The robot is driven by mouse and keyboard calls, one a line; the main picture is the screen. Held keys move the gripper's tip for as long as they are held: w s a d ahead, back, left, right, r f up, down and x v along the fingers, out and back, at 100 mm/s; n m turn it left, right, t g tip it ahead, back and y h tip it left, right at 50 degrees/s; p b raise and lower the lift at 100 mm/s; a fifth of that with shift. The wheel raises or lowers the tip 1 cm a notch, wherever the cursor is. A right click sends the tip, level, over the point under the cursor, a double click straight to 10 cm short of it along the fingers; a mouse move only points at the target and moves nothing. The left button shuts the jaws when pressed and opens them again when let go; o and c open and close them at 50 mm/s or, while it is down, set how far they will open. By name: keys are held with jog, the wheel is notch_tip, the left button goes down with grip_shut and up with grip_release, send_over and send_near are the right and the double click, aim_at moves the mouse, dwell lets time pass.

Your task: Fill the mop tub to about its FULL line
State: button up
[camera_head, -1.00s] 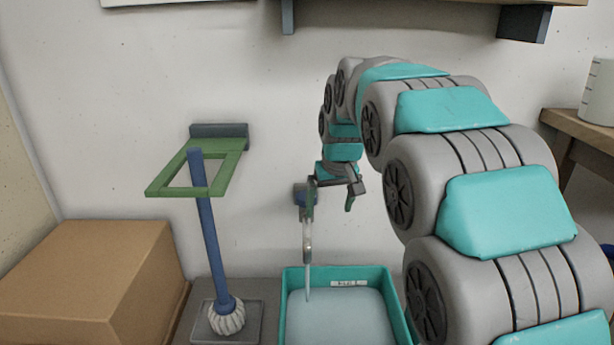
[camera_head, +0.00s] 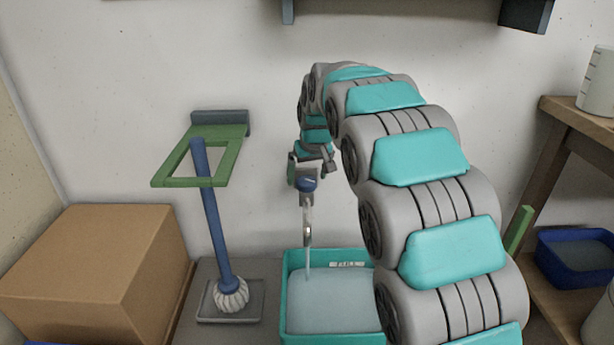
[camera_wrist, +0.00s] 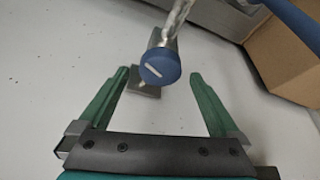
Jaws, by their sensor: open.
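The teal mop tub (camera_head: 299,259) stands on the floor below the tap, partly hidden by my arm. It holds pale water (camera_head: 325,302), whose far edge lies close under the white FULL label (camera_head: 347,265) on the inner back wall. A thin stream (camera_head: 307,265) runs from the tap spout (camera_head: 307,237) into it. The tap has a blue knob (camera_head: 306,184) with a white bar mark, also in the wrist view (camera_wrist: 160,66). My gripper (camera_head: 309,172) is open at the knob. In the wrist view its green fingers (camera_wrist: 159,75) stand apart on either side of the knob, with gaps.
A mop (camera_head: 214,225) leans in a green wall bracket (camera_head: 176,182), its head on a grey tray (camera_head: 240,312). A cardboard box (camera_head: 90,270) is at left. A wooden shelf (camera_head: 565,112) at right holds a white jug (camera_head: 597,82) and a blue tub (camera_head: 558,262).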

jog(key=shift+w+f, duration=0.2)
jog(key=shift+f, duration=0.4)
jog(key=c, duration=1.4)
jog(key=shift+f+n+b, duration=0.1)
jog(key=shift+n+b, duration=0.2)
jog(key=shift+f+n+g+y+b, duration=0.1)
jog(key=shift+n+g+y+b, duration=0.25)
jog(key=shift+n+b, duration=0.4)
jog(key=shift+d+n+g+y+b, duration=0.15)
jog(key=shift+n+y+b, duration=0.25)
jog(key=shift+n, duration=0.5)
jog(key=shift+a+n+g+y+b, duration=0.15)
jog(key=shift+n+b, duration=0.4)
jog(key=shift+n, duration=0.3)
jog(key=shift+d+r, duration=0.1)
jog(key=shift+r, duration=0.1)
